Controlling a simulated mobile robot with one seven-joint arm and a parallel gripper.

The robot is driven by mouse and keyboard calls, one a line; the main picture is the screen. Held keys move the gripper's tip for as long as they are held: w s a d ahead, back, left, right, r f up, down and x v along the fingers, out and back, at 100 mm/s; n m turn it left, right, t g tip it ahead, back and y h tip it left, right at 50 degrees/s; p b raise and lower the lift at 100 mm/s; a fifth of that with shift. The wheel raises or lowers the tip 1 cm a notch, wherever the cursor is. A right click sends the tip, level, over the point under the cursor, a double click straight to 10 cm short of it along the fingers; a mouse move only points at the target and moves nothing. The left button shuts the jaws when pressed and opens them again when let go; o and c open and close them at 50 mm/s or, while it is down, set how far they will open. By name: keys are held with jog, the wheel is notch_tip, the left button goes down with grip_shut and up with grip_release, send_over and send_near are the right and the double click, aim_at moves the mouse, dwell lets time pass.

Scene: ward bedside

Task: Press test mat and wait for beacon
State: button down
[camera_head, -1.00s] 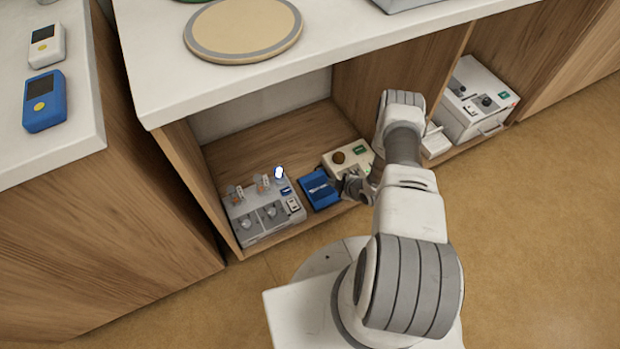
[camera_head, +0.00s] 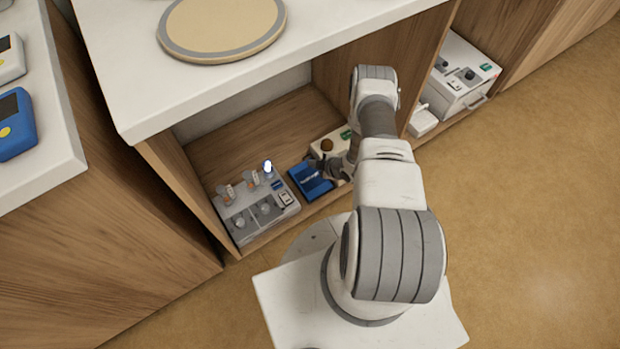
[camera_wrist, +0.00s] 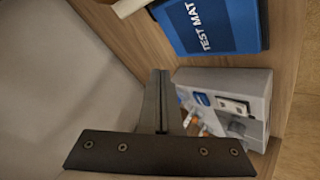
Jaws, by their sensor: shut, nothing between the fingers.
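The blue test mat (camera_head: 312,183) lies on the floor of the open shelf bay. Its "TEST MAT" lettering shows in the wrist view, on the blue pad (camera_wrist: 212,22) at the top. My gripper (camera_head: 326,167) is shut and empty at the mat's upper right edge in the head view. In the wrist view its closed fingertips (camera_wrist: 162,74) appear below and left of the mat; I cannot tell whether they touch it. A small lamp (camera_head: 268,167) glows white-blue on the grey panel left of the mat. I cannot tell whether this is the beacon.
The grey panel (camera_head: 246,222) with switches and knobs stands left of the mat. A cream box (camera_head: 318,150) with a brown dome is behind it. Wooden bay walls and the white counter (camera_head: 190,90) above bound the space. A white unit (camera_head: 455,85) stands in the right bay.

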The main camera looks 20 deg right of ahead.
jog(key=b, duration=0.4)
send_over(313, 179)
notch_tip(313, 179, down, 6)
jog(key=shift+r, duration=0.25)
jog(key=shift+f+p, duration=0.35)
jog(key=shift+f, duration=0.85)
dwell(0.6)
jog(key=shift+f, duration=0.4)
jog(key=shift+f, duration=0.45)
dwell(0.7)
jog(key=shift+s+r+p, duration=0.1)
jog(key=shift+r+p, duration=0.5)
jog(key=shift+r, duration=0.25)
jog(key=shift+r, duration=0.1)
